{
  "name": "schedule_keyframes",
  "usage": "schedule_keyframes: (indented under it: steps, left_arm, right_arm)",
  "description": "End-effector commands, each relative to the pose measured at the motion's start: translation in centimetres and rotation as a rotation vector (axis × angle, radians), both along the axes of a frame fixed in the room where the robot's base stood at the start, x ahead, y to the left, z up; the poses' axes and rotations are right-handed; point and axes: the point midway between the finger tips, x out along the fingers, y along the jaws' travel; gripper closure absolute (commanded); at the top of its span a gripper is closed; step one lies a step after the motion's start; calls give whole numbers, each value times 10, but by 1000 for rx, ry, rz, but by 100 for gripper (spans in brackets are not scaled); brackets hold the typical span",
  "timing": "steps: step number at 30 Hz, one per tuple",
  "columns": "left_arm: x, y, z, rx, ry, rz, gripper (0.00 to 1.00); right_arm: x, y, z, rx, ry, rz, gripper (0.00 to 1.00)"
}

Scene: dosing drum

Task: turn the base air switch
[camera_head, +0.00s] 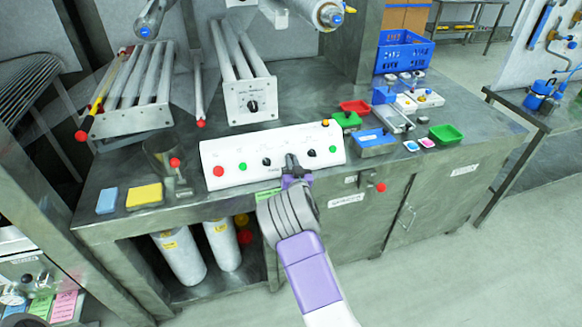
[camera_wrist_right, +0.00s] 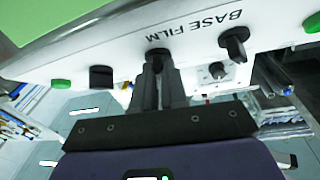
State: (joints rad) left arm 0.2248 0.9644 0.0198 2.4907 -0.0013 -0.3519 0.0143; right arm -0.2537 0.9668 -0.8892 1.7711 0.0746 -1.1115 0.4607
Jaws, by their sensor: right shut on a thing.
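A white control panel (camera_head: 225,150) stands on the metal bench with a row of buttons and black knobs. My right gripper (camera_head: 291,163) reaches its front face and is shut on a dark knob (camera_wrist_right: 157,55) between a black knob (camera_head: 266,161) and another black knob (camera_head: 311,153). In the right wrist view, the fingers (camera_wrist_right: 158,80) sit on that knob and hide most of it. The words "BASE FILM" show beside it; no "air" label is readable, so I cannot tell whether it is the base air switch. My left gripper is not in view.
A red button (camera_head: 218,171) and green buttons (camera_head: 242,166) (camera_head: 333,149) share the panel. The floor at right is clear.

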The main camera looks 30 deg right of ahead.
Motion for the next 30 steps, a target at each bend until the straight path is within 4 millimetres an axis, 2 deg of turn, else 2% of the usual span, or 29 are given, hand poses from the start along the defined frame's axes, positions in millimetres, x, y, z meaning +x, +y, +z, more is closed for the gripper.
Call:
schedule_keyframes:
  steps: [3,12,21,30]
  left_arm:
    - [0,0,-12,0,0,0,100]
    - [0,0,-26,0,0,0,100]
    - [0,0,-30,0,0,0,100]
    - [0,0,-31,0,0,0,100]
  right_arm:
    - [-1,-4,-2,-89,16,61,100]
    - [-2,-8,0,-310,70,217,100]
    - [-1,-9,2,-472,112,336,100]
    - [-1,-10,3,-550,130,392,100]
